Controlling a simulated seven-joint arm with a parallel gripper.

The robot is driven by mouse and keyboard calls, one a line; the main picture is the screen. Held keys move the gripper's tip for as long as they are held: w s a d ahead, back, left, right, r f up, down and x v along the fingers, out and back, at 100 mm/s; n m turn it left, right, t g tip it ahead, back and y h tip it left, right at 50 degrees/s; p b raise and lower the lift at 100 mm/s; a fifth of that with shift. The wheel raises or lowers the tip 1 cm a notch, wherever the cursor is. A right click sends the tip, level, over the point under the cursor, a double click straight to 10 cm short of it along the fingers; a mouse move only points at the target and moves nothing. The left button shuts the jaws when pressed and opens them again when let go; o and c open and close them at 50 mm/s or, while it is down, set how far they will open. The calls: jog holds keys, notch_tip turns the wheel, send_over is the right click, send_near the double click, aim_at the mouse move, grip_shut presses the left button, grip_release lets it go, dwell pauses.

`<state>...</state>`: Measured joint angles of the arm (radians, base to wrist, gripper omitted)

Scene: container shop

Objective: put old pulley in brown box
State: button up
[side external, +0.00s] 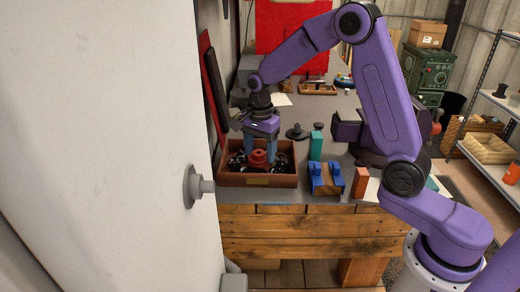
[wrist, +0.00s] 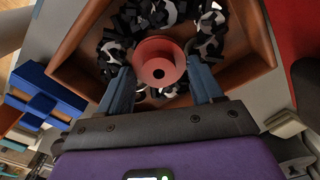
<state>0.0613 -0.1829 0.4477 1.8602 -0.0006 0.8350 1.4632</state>
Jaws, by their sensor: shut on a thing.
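The brown box (side external: 231,179) stands open on the workbench, left of centre in the side view. Its walls (wrist: 88,32) also frame the wrist view. A red, round, stepped piece with a dark centre hole, which looks like the old pulley (side external: 258,158), is inside the box's outline. In the wrist view the pulley (wrist: 157,48) sits between my two blue-grey fingers. My gripper (side external: 261,154) points down into the box and is shut on the pulley. Whether the pulley touches the contents below is hidden.
Several black-and-white pieces (wrist: 205,45) fill the box around the pulley. Right of the box are a blue clamp-like block (side external: 326,181), a green block (side external: 316,146) and an orange block (side external: 361,182). A dark knobbed part (side external: 297,132) lies behind. A pale panel (side external: 110,130) covers the left of the side view.

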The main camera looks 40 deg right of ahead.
jog(key=shift+f, duration=0.15)
jog(key=o, duration=1.2)
jog(key=shift+o, duration=0.2)
notch_tip(320, 180, up, 8)
jog(key=s+a+n, duration=0.4)
jog(key=s+n, duration=0.2)
jog(key=s+d+f+n, duration=0.1)
jog(key=s+d+n, duration=0.1)
jog(key=s+n, duration=2)
jog(key=s, duration=0.5)
jog(key=shift+s+d+f, duration=0.15)
jog(key=shift+s+f, duration=0.1)
jog(key=shift+f, duration=0.15)
